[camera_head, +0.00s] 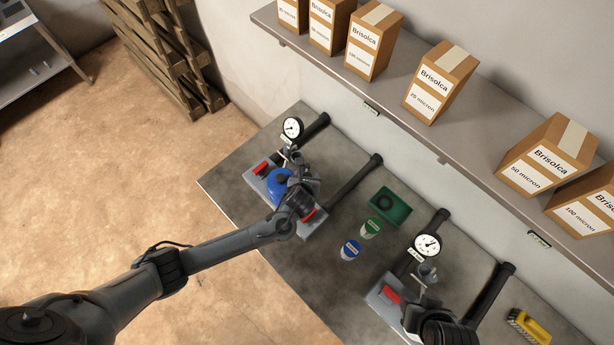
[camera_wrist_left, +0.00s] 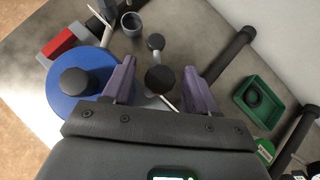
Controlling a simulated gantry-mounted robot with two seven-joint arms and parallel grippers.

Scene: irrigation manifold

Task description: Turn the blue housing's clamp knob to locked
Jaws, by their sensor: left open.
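The blue housing (camera_head: 280,185) stands on the left grey manifold plate, partly hidden by my left gripper (camera_head: 298,184). In the left wrist view the round blue housing (camera_wrist_left: 88,92) with a black cap lies left of my left gripper (camera_wrist_left: 158,72). The purple fingers are spread apart. A round black knob (camera_wrist_left: 160,79) shows between them, with a thin white strip beside it; I cannot tell whether the fingers touch it. A second black knob (camera_wrist_left: 155,41) is farther off. A dark wrist-like part at the head view's lower right seems to be my right arm; its fingers are unclear.
A red block (camera_head: 261,167) and a gauge (camera_head: 292,127) are beside the housing. A green bin (camera_head: 390,207), a green-labelled cup (camera_head: 370,228) and a blue-labelled cup (camera_head: 350,250) stand to the right. A second manifold with a gauge (camera_head: 427,245) and a yellow brush (camera_head: 528,326) are farther right.

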